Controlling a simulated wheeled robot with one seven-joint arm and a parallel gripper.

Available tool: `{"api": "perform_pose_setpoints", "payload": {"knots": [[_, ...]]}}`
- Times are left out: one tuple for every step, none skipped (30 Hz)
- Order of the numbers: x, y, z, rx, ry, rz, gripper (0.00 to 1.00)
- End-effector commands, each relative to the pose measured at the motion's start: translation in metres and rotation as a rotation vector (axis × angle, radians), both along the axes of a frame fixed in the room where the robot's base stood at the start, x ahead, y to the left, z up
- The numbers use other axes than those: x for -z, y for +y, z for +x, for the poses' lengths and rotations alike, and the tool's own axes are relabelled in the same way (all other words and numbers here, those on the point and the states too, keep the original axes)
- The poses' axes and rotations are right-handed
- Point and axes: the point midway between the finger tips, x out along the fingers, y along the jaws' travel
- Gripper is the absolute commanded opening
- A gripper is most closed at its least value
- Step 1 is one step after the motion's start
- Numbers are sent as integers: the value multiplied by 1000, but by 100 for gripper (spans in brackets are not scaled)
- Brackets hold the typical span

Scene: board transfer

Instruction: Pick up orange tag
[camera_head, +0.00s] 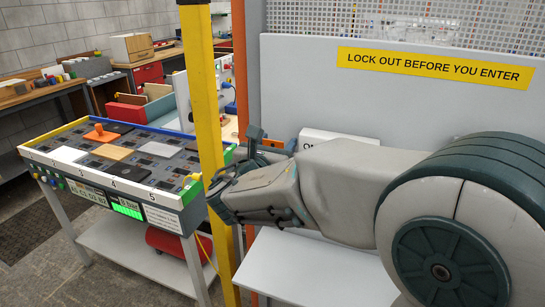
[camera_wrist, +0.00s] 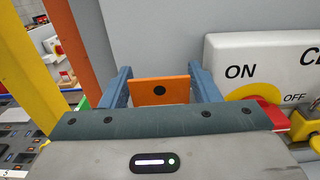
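The orange tag (camera_wrist: 160,91) is a flat orange plate with a black round spot near its top. In the wrist view it stands between the two blue-grey fingers of my gripper (camera_wrist: 161,76), in front of the grey panel. The fingers are wide apart, with narrow gaps beside the tag; I see no clear contact. The tag's lower part is hidden by the gripper body. In the head view the tag (camera_head: 278,143) shows as a small orange patch at my gripper (camera_head: 270,139), left of the white ON/OFF sign.
The white sign (camera_wrist: 235,55) with a red and yellow switch (camera_wrist: 268,112) is close on the right. A yellow post (camera_head: 205,90) and an orange post (camera_wrist: 72,35) stand on the left. A table of boards (camera_head: 60,155) is beyond the yellow post. A pale shelf (camera_head: 315,275) lies below my arm.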

Motion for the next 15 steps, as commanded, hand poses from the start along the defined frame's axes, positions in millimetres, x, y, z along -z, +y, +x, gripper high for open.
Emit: {"api": "perform_pose_setpoints", "payload": {"knots": [[0, 0, 0, 0, 0, 0, 42], [0, 0, 0, 0, 0, 0, 34], [0, 0, 0, 0, 0, 0, 28], [0, 0, 0, 0, 0, 0, 28], [0, 0, 0, 0, 0, 0, 28], [0, 0, 0, 0, 0, 0, 28], [0, 0, 0, 0, 0, 0, 28], [0, 0, 0, 0, 0, 0, 28], [0, 0, 0, 0, 0, 0, 28], [0, 0, 0, 0, 0, 0, 28], [0, 0, 0, 0, 0, 0, 28], [-1, 0, 0, 0, -1, 1, 28], [-2, 0, 0, 1, -1, 1, 28], [-2, 0, 0, 1, -1, 1, 28], [-4, 0, 0, 1, -3, 1, 28]]}}
